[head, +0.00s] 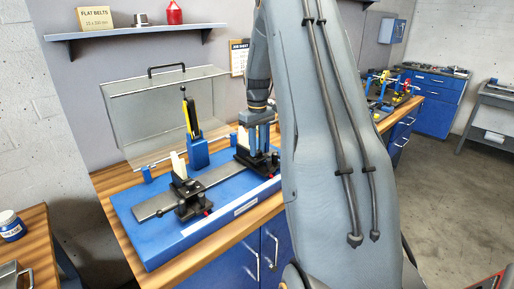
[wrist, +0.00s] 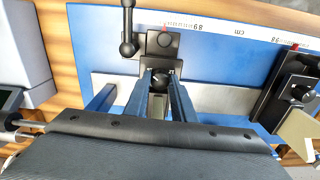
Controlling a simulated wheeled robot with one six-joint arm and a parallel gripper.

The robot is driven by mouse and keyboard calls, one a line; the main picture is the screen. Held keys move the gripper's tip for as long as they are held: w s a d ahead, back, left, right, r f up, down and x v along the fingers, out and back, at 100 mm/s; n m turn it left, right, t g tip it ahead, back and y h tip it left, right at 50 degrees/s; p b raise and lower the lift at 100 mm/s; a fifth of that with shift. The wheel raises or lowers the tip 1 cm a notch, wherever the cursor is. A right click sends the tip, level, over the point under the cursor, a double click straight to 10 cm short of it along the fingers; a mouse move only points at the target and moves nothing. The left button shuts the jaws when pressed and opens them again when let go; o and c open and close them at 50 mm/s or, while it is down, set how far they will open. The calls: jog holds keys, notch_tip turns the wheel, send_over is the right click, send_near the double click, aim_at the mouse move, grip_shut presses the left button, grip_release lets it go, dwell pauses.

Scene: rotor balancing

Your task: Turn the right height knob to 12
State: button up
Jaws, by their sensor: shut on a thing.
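My gripper (head: 261,143) points down over the right black stand (head: 246,160) of the blue balancing base. In the wrist view, the two blue-grey fingers of my gripper (wrist: 160,82) close around a small round black knob (wrist: 161,75) on that stand (wrist: 163,42); I take it to be the right height knob. Its sides are covered by the fingers, and I cannot read any setting on it. The left black stand (head: 188,196) is apart, with its own dark knob; it also shows at the right of the wrist view (wrist: 290,88).
A black ball-ended lever (wrist: 128,30) rises close beside the gripped knob. A grey rail (head: 165,203) joins the stands on the blue base (head: 150,247). A blue holder (head: 198,155) with a yellow-black tool and a clear cover (head: 140,115) stand behind. My arm hides the bench's right part.

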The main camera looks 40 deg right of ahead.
jog(key=shift+m, duration=2.3)
jog(key=o, duration=1.1)
jog(key=shift+c, duration=0.2)
jog(key=shift+r+b, duration=0.1)
jog(key=shift+b, duration=0.2)
jog(key=shift+r+b, duration=1.15)
jog(key=shift+r, duration=2.7)
